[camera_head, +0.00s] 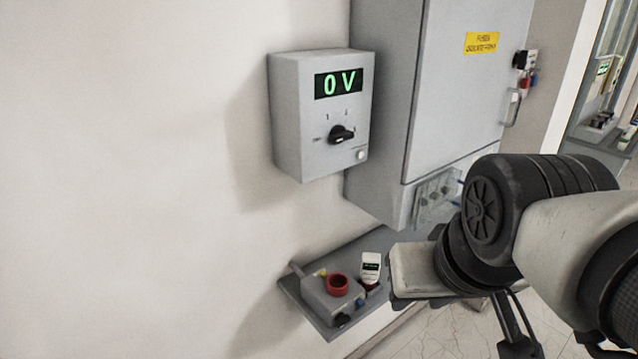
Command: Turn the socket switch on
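A grey wall box (300,120) shows a green "0 V" on its display. A black rotary knob (341,135) sits below the display among small position marks, with its pointed end to the right. A small pale round button (361,155) is at the box's lower right. I cannot tell for sure which part is the socket switch. My arm comes in from the right, and dark parts that look like my gripper (515,335) show at the bottom edge, cut off. They are apart from the wall box and its knob. Whether the gripper is open or shut does not show.
A tall grey cabinet (455,110) with a yellow label stands right of the box. Below, a grey shelf (322,322) holds a grey unit with a red ring (337,285) and a small white device (371,266). The wall at left is bare.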

